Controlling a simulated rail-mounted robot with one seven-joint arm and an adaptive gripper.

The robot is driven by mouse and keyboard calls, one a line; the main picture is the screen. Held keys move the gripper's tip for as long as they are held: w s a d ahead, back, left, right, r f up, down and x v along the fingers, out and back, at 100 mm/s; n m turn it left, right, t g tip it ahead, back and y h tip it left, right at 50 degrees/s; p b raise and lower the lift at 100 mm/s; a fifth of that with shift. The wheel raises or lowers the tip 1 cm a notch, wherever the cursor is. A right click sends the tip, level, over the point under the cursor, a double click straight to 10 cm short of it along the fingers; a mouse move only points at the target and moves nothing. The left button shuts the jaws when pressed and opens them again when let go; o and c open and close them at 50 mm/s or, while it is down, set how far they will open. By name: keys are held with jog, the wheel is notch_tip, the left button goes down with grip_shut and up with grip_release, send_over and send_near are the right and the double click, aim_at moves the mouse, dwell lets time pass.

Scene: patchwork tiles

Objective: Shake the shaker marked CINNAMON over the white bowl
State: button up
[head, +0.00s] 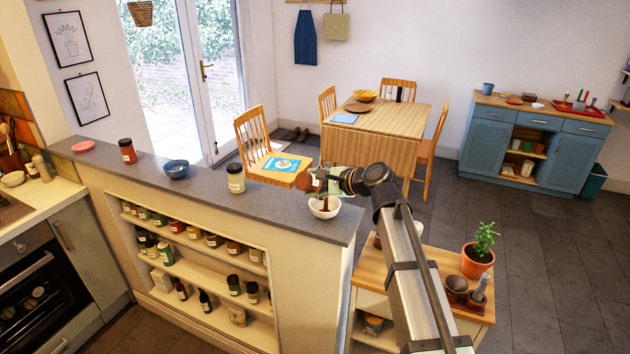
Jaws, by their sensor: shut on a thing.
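The white bowl (334,212) stands on the grey counter top near its right end. Something brown shows at the bowl. My gripper (318,180) is just above the bowl, reaching in from the right. It is shut on a small shaker (304,182) with a brown end pointing left; the shaker looks tipped on its side. Its label cannot be read at this size, and my gripper hides part of it.
On the same counter (212,192) stand a cream jar with a dark lid (236,179), a dark blue bowl (176,169), a red jar (127,151) and a pink dish (83,146). Shelves below hold several jars. A potted plant (477,262) stands on the wooden cart at right.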

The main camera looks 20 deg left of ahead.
jog(key=shift+r+p, duration=0.95)
jog(key=shift+r, duration=0.4)
jog(key=shift+f+b, duration=0.8)
jog(key=shift+f, duration=0.7)
jog(key=shift+r, duration=0.1)
jog(key=shift+s+r+n+t+h, duration=0.15)
jog(key=shift+r+n+t+h, duration=0.15)
jog(key=shift+n+t+h, duration=0.65)
jog(key=shift+r+n+t+h+b, duration=0.2)
jog(key=shift+n+t+b, duration=0.1)
jog(key=shift+n, duration=0.35)
jog(key=shift+r+n+t+h+b, duration=0.1)
jog(key=shift+r+n+t+b, duration=0.15)
jog(key=shift+n, duration=0.35)
jog(key=shift+w, duration=0.2)
